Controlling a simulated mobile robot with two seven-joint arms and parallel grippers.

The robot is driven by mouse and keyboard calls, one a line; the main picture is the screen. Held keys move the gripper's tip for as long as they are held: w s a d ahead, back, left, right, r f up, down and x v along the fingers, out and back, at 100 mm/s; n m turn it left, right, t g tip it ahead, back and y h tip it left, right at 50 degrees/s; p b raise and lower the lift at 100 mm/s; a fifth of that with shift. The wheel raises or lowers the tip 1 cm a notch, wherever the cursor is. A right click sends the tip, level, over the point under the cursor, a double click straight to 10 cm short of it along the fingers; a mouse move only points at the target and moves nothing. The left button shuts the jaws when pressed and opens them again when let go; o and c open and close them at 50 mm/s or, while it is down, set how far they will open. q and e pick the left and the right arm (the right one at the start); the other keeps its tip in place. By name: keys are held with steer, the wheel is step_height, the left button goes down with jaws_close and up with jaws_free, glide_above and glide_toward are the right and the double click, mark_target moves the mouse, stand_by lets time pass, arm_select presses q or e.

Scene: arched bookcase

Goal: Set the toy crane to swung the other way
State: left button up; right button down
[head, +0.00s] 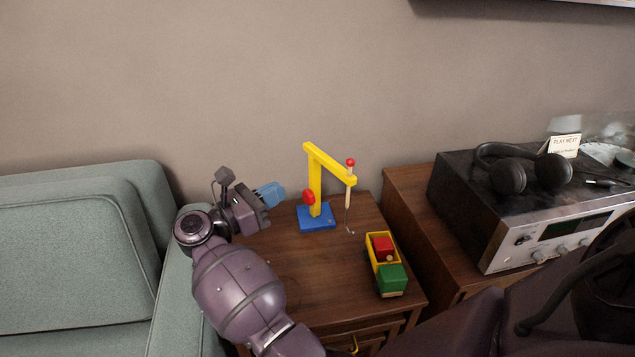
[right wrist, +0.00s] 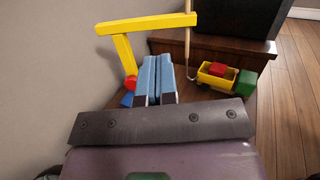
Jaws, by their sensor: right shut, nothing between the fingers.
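The toy crane stands upright on a small wooden table, with a blue base (head: 317,224) and a yellow post (head: 315,185). A red knob (head: 309,197) sits low on the post. Its yellow boom (head: 330,165) points right and toward the front, and a wooden rod with a red top (head: 349,178) hangs a hook (head: 350,230) at its end. My right gripper (head: 281,193) is shut and empty, just left of the post, fingers pointing toward it. In the right wrist view its blue fingers (right wrist: 155,80) are together, with the boom (right wrist: 145,23) beyond them. My left gripper is not in view.
A toy truck (head: 390,280) with a green cab and red load stands on the table (head: 300,275), right of the hook. A teal sofa (head: 80,250) is at the left. A stereo (head: 540,215) with headphones (head: 520,172) stands at the right. The wall is close behind.

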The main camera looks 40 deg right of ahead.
steer(key=a+f+m+y, duration=0.1)
steer(key=b, duration=0.1)
glide_toward(337, 171)
steer(key=shift+g, duration=0.4)
steer(key=d, duration=0.7)
steer(key=shift+w+d+f, duration=0.15)
steer(key=shift+d+f, duration=0.1)
steer(key=shift+d, duration=0.05)
steer(key=shift+d, duration=0.1)
steer(key=shift+s+d+r+n+t+p, duration=0.1)
steer(key=shift+s+d+n+t+p, duration=0.15)
steer(key=shift+t, duration=0.35)
steer(key=shift+s+d+r+n+t+p, duration=0.1)
steer(key=shift+d+n+t, duration=0.25)
steer(key=shift+t, duration=0.25)
steer(key=n+t, duration=0.1)
steer(key=d+n+t+p, duration=0.1)
steer(key=t, duration=0.1)
steer(key=shift+s+d, duration=0.25)
steer(key=shift+d, duration=0.05)
steer(key=shift+d+n+t+p, duration=0.4)
steer(key=shift+d+t, duration=0.1)
steer(key=shift+t, duration=0.2)
steer(key=shift+d+f, duration=0.2)
steer(key=shift+d, duration=0.25)
